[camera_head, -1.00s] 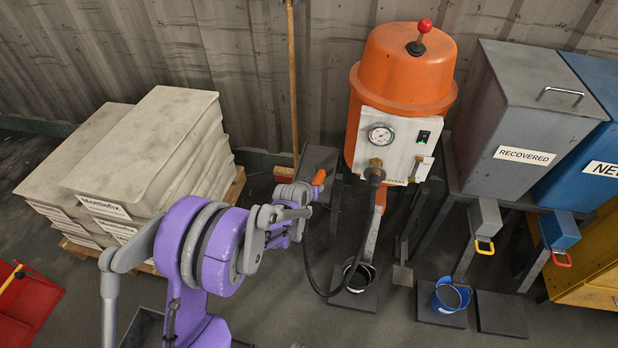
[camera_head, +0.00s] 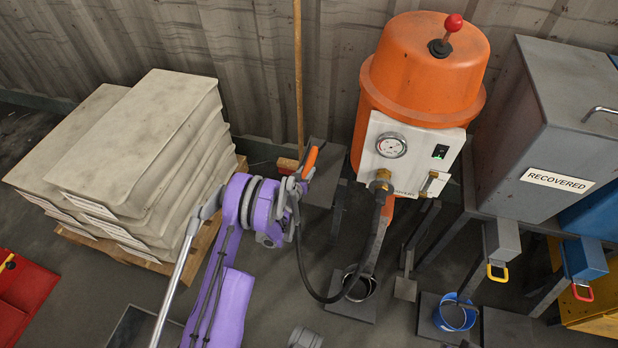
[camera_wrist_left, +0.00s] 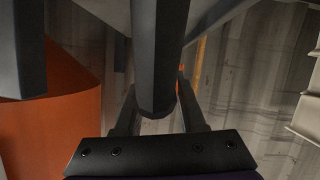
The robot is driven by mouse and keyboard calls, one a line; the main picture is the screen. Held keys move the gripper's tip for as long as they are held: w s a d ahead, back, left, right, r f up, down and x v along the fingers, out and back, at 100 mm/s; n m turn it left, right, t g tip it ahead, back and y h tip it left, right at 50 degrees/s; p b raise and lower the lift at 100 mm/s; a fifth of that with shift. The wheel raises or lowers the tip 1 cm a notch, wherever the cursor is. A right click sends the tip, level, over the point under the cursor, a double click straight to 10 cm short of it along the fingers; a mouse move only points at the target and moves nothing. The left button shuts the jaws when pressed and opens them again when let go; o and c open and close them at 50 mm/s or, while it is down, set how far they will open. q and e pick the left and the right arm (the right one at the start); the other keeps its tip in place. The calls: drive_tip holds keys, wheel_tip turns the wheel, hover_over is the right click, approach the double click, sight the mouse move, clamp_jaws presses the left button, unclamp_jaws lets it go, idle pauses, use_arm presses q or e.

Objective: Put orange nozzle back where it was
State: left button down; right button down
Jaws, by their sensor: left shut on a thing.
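The orange nozzle (camera_head: 310,160) shows in the head view as a short orange piece at the end of a black hose (camera_head: 303,260). My left gripper (camera_head: 299,184) is shut on it, with the orange end pointing up and to the right. The hose hangs in a loop and rises to the brass fitting (camera_head: 381,180) on the orange tank machine (camera_head: 423,75). In the left wrist view, a dark rounded bar (camera_wrist_left: 157,55) stands between my fingers and hides most of the grip. My right gripper is not in view.
A dark grey stand (camera_head: 322,157) is just behind the nozzle, left of the machine. Stacked bags (camera_head: 140,130) lie on a pallet to the left. A wooden pole (camera_head: 298,70) leans on the wall. A black bucket (camera_head: 360,284) and a blue bucket (camera_head: 455,315) stand on floor plates.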

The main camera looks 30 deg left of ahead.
use_arm(q)
drive_tip(key=shift+f+b, duration=0.55)
drive_tip(key=shift+f, duration=2.3)
drive_tip(key=shift+f, duration=0.15)
drive_tip(key=c, duration=0.5)
unclamp_jaws()
